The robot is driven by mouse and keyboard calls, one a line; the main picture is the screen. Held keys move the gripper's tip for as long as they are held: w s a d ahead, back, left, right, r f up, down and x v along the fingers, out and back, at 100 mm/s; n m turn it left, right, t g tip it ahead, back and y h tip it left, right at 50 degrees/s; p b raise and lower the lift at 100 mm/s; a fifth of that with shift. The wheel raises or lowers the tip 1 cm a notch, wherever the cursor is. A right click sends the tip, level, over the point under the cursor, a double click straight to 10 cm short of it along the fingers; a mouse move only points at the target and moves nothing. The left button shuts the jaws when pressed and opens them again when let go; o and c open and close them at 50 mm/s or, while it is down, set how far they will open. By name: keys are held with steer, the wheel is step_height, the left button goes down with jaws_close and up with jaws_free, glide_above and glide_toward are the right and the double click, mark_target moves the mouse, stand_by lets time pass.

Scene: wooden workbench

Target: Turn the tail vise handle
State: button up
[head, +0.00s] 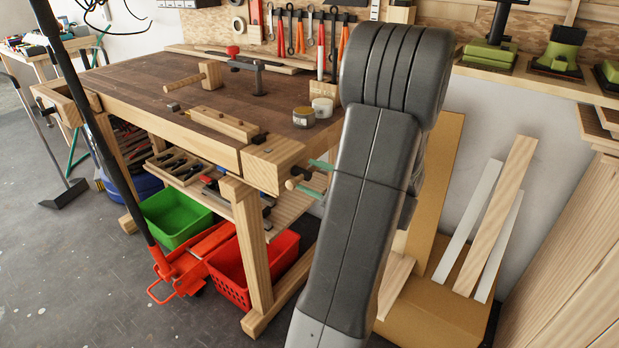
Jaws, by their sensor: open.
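The wooden workbench (130,85) has a tail vise (275,165) at its near right corner. The vise's wooden handle (292,184) sticks out at the bench end, with its rounded end toward me. My gripper (306,176) is at the handle, with one greenish finger above it and one below. The fingers look apart, with the handle between or just in front of them. I cannot tell whether they touch it. My dark grey arm hides the rest of the gripper and part of the space right of the vise.
A wooden block plane (225,123), a tin (303,117) and a mallet (208,75) lie on the bench top. Green (176,215) and red (232,279) crates stand below. Boards (497,215) lean on the wall at right.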

steer(key=shift+w+a, duration=0.35)
steer(key=shift+a, duration=0.2)
jaws_close()
steer(key=shift+r+p, duration=0.15)
steer(key=shift+p, duration=0.25)
steer(key=shift+r+m+p, duration=0.15)
steer(key=shift+m+p, duration=0.95)
steer(key=shift+p, duration=0.1)
steer(key=m+p, duration=0.3)
steer(key=p, duration=0.1)
steer(key=shift+m, duration=0.3)
steer(key=m+p, duration=0.3)
steer(key=p, duration=0.1)
steer(key=shift+m, duration=0.4)
steer(key=shift+f+m+p, duration=0.35)
steer(key=shift+m+p, duration=0.65)
steer(key=shift+p, duration=0.05)
steer(key=shift+f, duration=0.1)
